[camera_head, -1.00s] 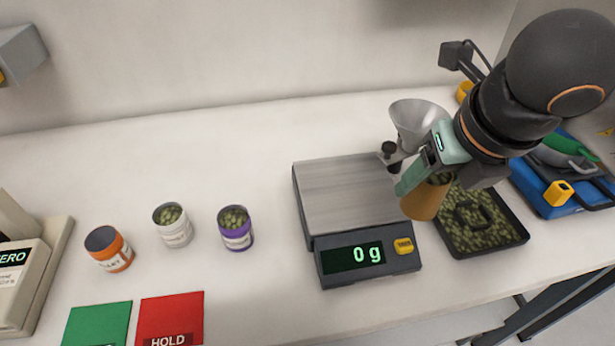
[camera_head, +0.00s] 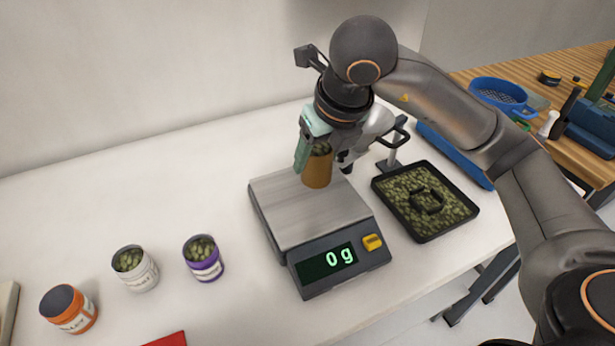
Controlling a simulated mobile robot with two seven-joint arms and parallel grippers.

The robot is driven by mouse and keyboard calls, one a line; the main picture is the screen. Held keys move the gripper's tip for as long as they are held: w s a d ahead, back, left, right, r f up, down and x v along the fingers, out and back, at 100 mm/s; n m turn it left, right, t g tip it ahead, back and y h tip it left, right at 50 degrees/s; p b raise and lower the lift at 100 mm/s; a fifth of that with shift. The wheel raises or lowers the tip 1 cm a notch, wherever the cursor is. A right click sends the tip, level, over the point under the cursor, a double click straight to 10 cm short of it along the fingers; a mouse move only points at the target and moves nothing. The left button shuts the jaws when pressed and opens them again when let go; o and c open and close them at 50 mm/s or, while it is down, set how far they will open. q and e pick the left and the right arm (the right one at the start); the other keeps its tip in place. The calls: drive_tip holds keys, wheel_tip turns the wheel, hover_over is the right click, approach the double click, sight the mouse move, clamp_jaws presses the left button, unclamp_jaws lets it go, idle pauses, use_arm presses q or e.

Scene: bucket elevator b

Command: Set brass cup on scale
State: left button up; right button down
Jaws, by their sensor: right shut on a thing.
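The brass cup (camera_head: 318,171) holds green pellets and is upright in my right gripper (camera_head: 318,148), which is shut on it. The cup is over the back right part of the scale's metal plate. I cannot tell whether its base touches the plate. The scale (camera_head: 295,212) stands on the white bench, and its display (camera_head: 326,262) reads 0 g. My left gripper is not in view.
A black tray of green pellets (camera_head: 405,190) lies right of the scale, with a metal funnel (camera_head: 375,125) on a stand behind it. A purple can (camera_head: 203,261), a white can (camera_head: 135,270) and an orange jar (camera_head: 70,311) stand left. The back left bench is clear.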

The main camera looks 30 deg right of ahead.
drive_tip(key=w+f, duration=0.2)
drive_tip(key=f, duration=0.1)
drive_tip(key=w+f, duration=0.2)
drive_tip(key=shift+d, duration=0.4)
drive_tip(key=shift+w+f+p, duration=0.15)
drive_tip(key=shift+f+p, duration=0.1)
drive_tip(key=shift+f, duration=0.65)
drive_tip(key=shift+w+f+p, duration=0.1)
drive_tip(key=shift+f+p, duration=0.1)
drive_tip(key=shift+f, duration=0.7)
drive_tip(key=shift+f, duration=0.2)
drive_tip(key=shift+c, duration=2.1)
unclamp_jaws()
drive_tip(key=shift+r, duration=0.1)
